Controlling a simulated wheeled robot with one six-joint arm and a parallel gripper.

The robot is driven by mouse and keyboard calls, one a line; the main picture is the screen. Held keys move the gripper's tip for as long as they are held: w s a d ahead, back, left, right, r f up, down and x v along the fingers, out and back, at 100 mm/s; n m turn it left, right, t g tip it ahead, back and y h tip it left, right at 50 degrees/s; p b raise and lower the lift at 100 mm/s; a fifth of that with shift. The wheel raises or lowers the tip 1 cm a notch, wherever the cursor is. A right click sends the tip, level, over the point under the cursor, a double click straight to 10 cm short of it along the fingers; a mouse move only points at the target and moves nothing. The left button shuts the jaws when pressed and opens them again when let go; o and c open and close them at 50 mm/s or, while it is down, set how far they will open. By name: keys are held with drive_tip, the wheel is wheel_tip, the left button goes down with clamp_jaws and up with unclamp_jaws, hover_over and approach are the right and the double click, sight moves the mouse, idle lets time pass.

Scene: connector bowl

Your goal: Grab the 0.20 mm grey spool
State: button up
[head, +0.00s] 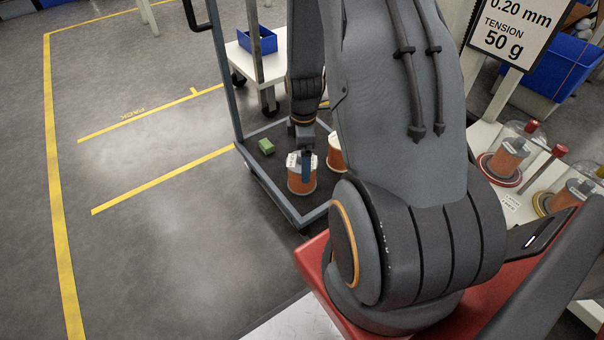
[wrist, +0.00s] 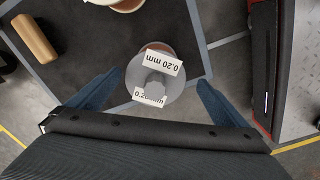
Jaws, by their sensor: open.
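The 0.20 mm spool (wrist: 143,85) stands upright in the wrist view, with a grey-white top, labels reading 0.20 mm and copper-coloured winding showing at its far edge. In the head view the spool (head: 301,181) is at the near end of a dark cart deck, its winding orange-brown. My gripper (wrist: 158,92) is open, with one blue finger on each side of the spool in the wrist view. In the head view my gripper (head: 306,165) is at the spool's top, hiding part of it. I cannot tell whether the fingers touch it.
A second spool (head: 335,152) stands just behind, partly hidden by my arm; it shows at the wrist view's top edge (wrist: 122,4). A cart post rises at the left. More spools (head: 505,158) stand right.

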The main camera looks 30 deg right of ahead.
drive_tip(key=shift+w+f+b, duration=0.2)
drive_tip(key=shift+f+b, duration=0.6)
drive_tip(key=shift+f, duration=0.55)
drive_tip(key=shift+w+f+b, duration=0.15)
drive_tip(key=shift+f+b, duration=0.6)
drive_tip(key=shift+f, duration=0.55)
drive_tip(key=shift+c, duration=0.3)
drive_tip(key=c, duration=1.8)
drive_tip(key=shift+r, duration=0.1)
drive_tip(key=shift+c, duration=1.4)
drive_tip(key=shift+r, duration=0.1)
